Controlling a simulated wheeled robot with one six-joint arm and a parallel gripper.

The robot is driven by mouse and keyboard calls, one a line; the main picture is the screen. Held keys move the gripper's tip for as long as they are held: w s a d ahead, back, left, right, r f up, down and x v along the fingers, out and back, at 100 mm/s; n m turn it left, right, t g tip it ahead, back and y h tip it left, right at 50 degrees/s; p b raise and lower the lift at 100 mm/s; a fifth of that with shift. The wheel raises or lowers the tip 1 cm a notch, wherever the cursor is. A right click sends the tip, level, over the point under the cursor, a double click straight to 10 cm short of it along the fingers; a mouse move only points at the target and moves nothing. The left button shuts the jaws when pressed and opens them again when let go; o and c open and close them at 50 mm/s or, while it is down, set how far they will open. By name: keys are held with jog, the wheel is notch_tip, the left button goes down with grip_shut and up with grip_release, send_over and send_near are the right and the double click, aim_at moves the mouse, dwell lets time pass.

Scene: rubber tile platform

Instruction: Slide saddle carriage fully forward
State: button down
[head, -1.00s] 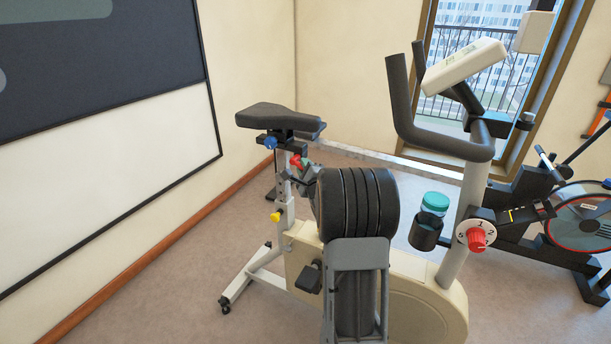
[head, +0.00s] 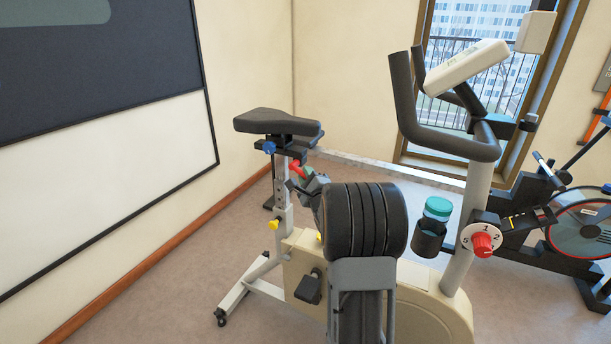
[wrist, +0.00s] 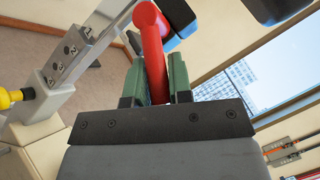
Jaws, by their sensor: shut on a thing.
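The black saddle (head: 277,122) sits on its carriage (head: 297,149) atop the exercise bike's seat post. A blue knob (head: 269,147) is on the carriage's left side. A red lever (head: 297,168) hangs below the carriage, slanting down to the right. My gripper (head: 304,176) is at the lever's lower end, below the saddle. In the wrist view, my gripper's green pads (wrist: 158,82) are shut on either side of the red lever (wrist: 154,52). Most of the saddle and its rail are outside the wrist view.
A yellow knob (head: 273,224) is on the seat post below. Handlebars (head: 410,110) with a console rise to the right. A teal-lidded bottle (head: 437,212) and a red dial (head: 483,243) are on the front column. A wall with a framed board is left of the bike.

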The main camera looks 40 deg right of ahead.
jog(key=shift+s+d+r, duration=0.2)
jog(key=shift+s+d, duration=0.05)
jog(key=shift+d, duration=0.15)
dwell(0.5)
jog(key=c, duration=1.4)
grip_release()
jog(key=shift+c, duration=0.2)
jog(key=shift+o, duration=0.6)
jog(key=shift+s+d+r, duration=0.1)
jog(key=shift+s+d, duration=0.15)
jog(key=shift+o, duration=1.3)
jog(key=shift+w+a, duration=0.1)
jog(key=shift+a, duration=0.1)
jog(key=shift+w+a, duration=0.1)
jog(key=shift+a, duration=0.05)
jog(key=v, duration=1.4)
